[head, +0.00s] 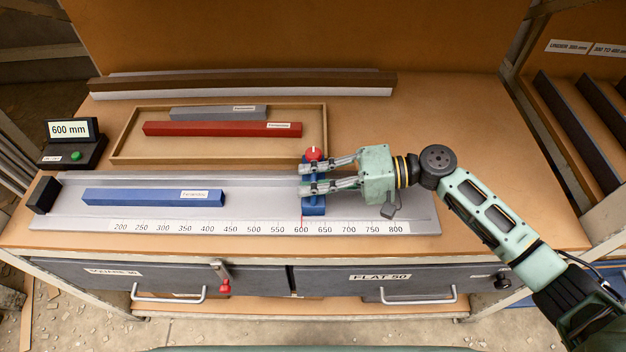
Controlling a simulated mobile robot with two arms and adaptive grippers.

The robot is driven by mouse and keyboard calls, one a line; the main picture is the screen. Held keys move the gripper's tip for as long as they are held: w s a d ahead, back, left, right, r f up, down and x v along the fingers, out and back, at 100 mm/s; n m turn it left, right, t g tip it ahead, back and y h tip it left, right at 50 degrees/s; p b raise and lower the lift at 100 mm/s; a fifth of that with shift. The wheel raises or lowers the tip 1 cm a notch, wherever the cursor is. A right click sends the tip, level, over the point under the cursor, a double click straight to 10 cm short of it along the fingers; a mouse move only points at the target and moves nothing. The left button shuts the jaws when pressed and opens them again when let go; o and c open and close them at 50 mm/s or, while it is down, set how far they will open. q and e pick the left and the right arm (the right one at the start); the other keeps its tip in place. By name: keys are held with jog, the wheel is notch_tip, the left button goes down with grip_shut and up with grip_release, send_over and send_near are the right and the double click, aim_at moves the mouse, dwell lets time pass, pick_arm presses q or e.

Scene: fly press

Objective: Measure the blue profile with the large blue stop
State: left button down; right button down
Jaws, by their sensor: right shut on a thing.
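The blue profile (153,197) lies along the grey measuring bench (262,213), its left end apart from the black end block (42,195). The large blue stop (314,205) stands on the bench right of the profile, with a wide gap between them. It has a red knob (313,153) on top and sits near the 600 mark of the scale (262,228). My right gripper (304,180) reaches in from the right and is shut on the stop, its fingers partly covering it. The display (70,129) reads 600 mm. My left gripper is not in view.
A wooden tray (118,150) behind the bench holds a red profile (220,129) and a grey profile (218,112). Long brown and white bars (240,84) lie at the back. Drawers (400,283) are below; labelled racks (585,120) stand at right.

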jog(key=a+b, duration=0.4)
jog(key=a, duration=2.2)
jog(key=shift+a+r, duration=0.15)
jog(key=shift+a, duration=0.5)
jog(key=c, duration=2.5)
grip_release()
jog(key=o, duration=0.4)
